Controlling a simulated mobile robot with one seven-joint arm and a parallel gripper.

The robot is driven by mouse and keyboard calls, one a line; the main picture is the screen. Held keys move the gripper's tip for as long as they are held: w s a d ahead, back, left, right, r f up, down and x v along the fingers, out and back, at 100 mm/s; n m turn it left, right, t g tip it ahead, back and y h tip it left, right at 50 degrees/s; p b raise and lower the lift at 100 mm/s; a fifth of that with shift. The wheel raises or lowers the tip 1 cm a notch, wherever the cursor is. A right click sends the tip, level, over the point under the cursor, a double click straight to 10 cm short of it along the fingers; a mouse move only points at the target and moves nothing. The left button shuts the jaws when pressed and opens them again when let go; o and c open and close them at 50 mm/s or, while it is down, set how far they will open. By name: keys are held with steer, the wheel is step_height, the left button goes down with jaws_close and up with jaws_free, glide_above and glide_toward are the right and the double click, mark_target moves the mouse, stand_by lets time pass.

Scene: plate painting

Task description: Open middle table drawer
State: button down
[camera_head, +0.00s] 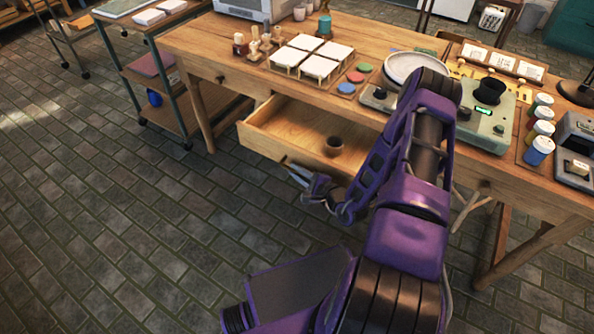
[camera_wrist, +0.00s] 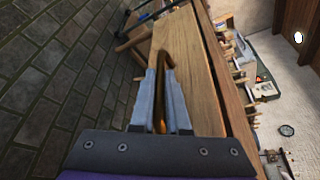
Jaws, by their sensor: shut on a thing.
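The middle drawer (camera_head: 275,125) of the wooden table (camera_head: 205,45) is pulled out, and its inside shows in the head view. A small dark brown cup (camera_head: 334,145) stands in it. My gripper (camera_head: 292,172) is at the drawer's front, low and near its middle. In the wrist view my gripper (camera_wrist: 162,68) has its two grey fingers close together against the wooden drawer front (camera_wrist: 190,70). They are shut on a brown drawer handle (camera_wrist: 180,108) that shows between and beside them. My purple arm hides the drawer's right end.
The tabletop holds several white square tiles (camera_head: 316,65), a round plate (camera_head: 410,66), a scale-like device (camera_head: 487,115) and paint bottles (camera_head: 540,147). A shelved cart (camera_head: 140,75) stands at the left. The brick floor (camera_head: 120,220) in front is clear.

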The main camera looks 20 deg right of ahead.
steer(key=c, duration=0.9)
jaws_free()
steer(key=shift+s, duration=0.1)
steer(key=p+v, duration=0.1)
steer(key=v, duration=1.6)
steer(key=shift+s+d+f, duration=0.1)
steer(key=shift+s+f, duration=0.05)
